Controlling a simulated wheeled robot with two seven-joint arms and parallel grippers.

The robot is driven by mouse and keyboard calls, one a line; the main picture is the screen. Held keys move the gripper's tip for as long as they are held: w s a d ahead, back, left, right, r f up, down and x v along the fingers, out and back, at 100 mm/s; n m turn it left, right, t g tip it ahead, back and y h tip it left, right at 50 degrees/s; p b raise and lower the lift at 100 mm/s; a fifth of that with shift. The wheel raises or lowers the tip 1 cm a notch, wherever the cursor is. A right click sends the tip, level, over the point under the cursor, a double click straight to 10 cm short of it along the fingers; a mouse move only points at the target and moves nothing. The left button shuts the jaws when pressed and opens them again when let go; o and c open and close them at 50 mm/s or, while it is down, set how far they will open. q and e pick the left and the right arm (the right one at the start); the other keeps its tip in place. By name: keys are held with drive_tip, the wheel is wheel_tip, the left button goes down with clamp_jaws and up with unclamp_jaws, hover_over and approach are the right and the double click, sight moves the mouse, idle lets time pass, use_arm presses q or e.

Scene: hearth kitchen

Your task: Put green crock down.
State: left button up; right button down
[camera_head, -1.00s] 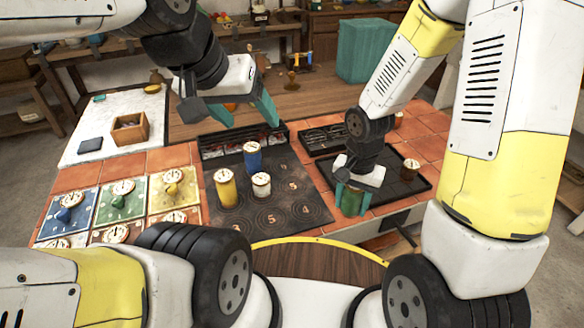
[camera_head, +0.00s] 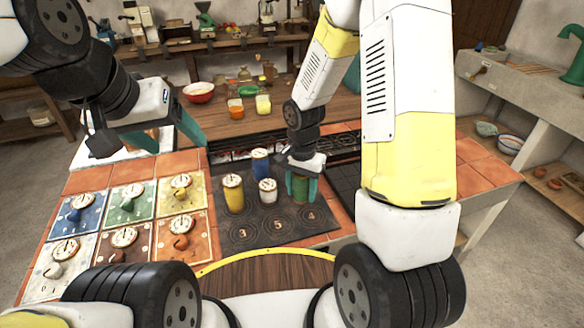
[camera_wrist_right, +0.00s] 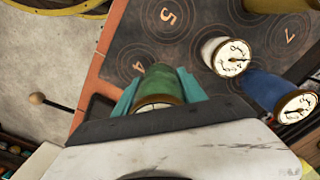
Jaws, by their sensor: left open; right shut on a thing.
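My right gripper (camera_head: 303,188) is shut on the green crock (camera_head: 299,187), upright over the right part of the dark hob plate (camera_head: 240,238), near the mark 4. In the right wrist view, the green crock (camera_wrist_right: 160,84) is between the teal fingers of the right gripper (camera_wrist_right: 162,88). Whether its base touches the plate I cannot tell. A yellow crock (camera_head: 233,197), a blue crock (camera_head: 260,168) and a white crock (camera_head: 267,194) stand on the plate to the left. My left gripper (camera_head: 182,140) is open and empty, above the counter at left.
A dark tray (camera_head: 344,180) lies right of the plate, partly behind my right arm. Coloured tiles with dials (camera_head: 128,205) lie on the left. A red bowl (camera_head: 199,93) stands on the wooden table behind. The plate's front, around marks 3 and 5, is clear.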

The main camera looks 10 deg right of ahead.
drive_tip(key=w, duration=0.7)
drive_tip(key=shift+d+f, duration=0.35)
drive_tip(key=shift+f, duration=1.7)
drive_tip(key=shift+f, duration=0.15)
drive_tip(key=c, duration=0.7)
unclamp_jaws()
drive_tip(key=shift+s, duration=0.1)
drive_tip(key=shift+o, duration=0.2)
drive_tip(key=s+d+r+n+t, duration=0.15)
drive_tip(key=s+r, duration=0.25)
drive_tip(key=r, duration=0.9)
drive_tip(key=s+d+r+n+t, duration=0.15)
drive_tip(key=s+r, duration=0.25)
drive_tip(key=r, duration=0.9)
drive_tip(key=s+r+n+t+y, duration=0.2)
drive_tip(key=s+r, duration=0.5)
drive_tip(key=s, duration=0.6)
drive_tip(key=shift+d+n+t, duration=0.15)
drive_tip(key=shift+n+t, duration=0.45)
drive_tip(key=shift+n, duration=0.6)
